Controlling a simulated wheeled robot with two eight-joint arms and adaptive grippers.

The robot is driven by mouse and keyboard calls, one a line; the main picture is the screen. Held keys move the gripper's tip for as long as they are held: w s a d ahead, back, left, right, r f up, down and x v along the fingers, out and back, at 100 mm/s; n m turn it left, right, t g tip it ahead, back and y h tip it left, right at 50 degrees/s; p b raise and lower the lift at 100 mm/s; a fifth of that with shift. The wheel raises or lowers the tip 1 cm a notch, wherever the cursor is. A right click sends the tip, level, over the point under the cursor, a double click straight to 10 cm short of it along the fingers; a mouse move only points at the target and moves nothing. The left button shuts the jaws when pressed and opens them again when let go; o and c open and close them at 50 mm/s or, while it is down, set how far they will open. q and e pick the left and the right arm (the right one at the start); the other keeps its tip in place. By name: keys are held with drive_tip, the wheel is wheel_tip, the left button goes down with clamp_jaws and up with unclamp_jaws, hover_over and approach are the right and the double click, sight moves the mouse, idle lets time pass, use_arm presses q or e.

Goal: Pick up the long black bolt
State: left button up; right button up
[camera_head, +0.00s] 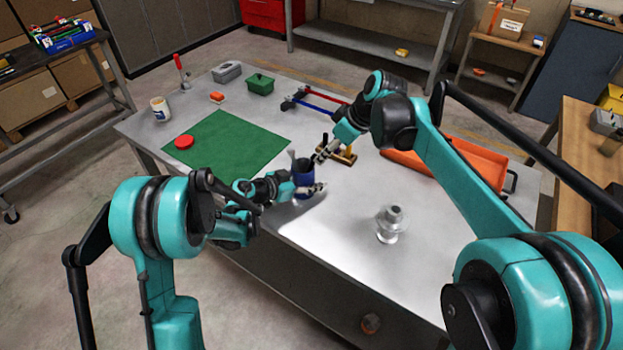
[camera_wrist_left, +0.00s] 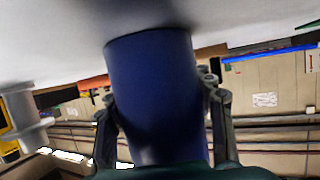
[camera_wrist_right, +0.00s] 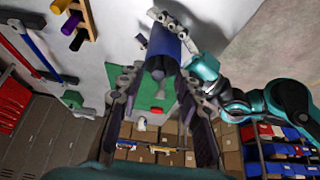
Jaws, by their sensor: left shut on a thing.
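My left gripper (camera_head: 308,189) is shut on a dark blue cylindrical cup (camera_head: 303,172), with a finger on either side of it. The cup fills the middle of the left wrist view (camera_wrist_left: 155,95). A thin dark piece (camera_head: 292,157) shows at the cup's upper left edge; I cannot tell whether it is the long black bolt. My right gripper (camera_head: 318,157) is just above and right of the cup. In the right wrist view (camera_wrist_right: 158,85) its fingers are spread apart, with the cup beyond them and nothing clearly held between.
A wooden block with dark and yellow pegs (camera_head: 346,157) stands right behind the cup. A silver stepped part (camera_head: 389,224) stands at the front right. A green mat (camera_head: 215,155) with a red disc (camera_head: 184,142) lies left. An orange tray (camera_head: 480,165) lies right, partly behind my right arm.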

drive_tip(key=shift+o, duration=0.5)
drive_tip(key=shift+s+a+r+m, duration=0.15)
drive_tip(key=shift+r+m, duration=0.3)
drive_tip(key=shift+m, duration=0.35)
drive_tip(key=m+t+h, duration=0.1)
drive_tip(key=m+h, duration=0.1)
drive_tip(key=m, duration=0.9)
approach(315, 156)
drive_tip(key=x, duration=1)
drive_tip(key=shift+f, duration=0.15)
clamp_jaws()
